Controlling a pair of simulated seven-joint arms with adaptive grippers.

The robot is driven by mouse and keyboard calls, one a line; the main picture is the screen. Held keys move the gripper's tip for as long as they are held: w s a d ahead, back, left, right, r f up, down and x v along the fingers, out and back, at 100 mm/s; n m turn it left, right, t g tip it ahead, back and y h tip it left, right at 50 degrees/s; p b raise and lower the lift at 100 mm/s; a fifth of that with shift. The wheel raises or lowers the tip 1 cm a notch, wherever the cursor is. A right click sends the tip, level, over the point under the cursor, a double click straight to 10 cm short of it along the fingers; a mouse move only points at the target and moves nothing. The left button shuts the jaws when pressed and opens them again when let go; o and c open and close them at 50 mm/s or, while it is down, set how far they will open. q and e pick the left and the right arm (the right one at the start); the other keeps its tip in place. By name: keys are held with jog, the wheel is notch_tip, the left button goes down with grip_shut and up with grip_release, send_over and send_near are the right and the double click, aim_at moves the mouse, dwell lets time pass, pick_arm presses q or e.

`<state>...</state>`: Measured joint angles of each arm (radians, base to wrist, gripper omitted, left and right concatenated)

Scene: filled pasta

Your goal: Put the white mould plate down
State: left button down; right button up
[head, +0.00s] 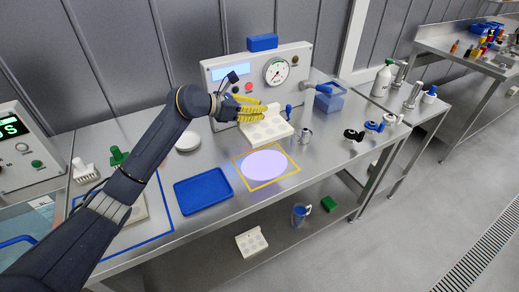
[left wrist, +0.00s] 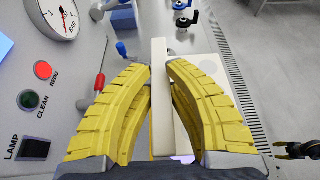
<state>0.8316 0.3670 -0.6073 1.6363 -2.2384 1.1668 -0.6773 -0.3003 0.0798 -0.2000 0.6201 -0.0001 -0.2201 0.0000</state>
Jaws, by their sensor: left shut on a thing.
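The white mould plate (head: 266,131) is a pale slab with round hollows in its face. My left gripper (head: 262,112) is shut on its raised back edge and holds it tilted in front of the machine panel, behind the yellow-outlined square. In the left wrist view the plate's edge (left wrist: 160,95) stands between the yellow fingers (left wrist: 160,75). A pale lilac disc (head: 264,165) lies inside the yellow outline on the bench, with nothing on it. A dark part with a little yellow at the lower right of the left wrist view may be my right gripper (left wrist: 300,151); its jaws are unclear.
A blue tray (head: 204,191) lies left of the square. The machine panel (head: 228,85) with its gauge stands behind. A small metal cup (head: 305,135) and black and blue valves (head: 352,135) are to the right. Another white moulded plate (head: 251,242) is on the lower shelf.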

pick_arm(q)
notch_tip(320, 180, down, 15)
jog(key=shift+f, duration=0.1)
dwell(0.6)
jog(key=shift+f, duration=0.1)
jog(key=c, duration=1.4)
grip_release()
jog(key=shift+o, duration=0.2)
jog(key=v, duration=1.2)
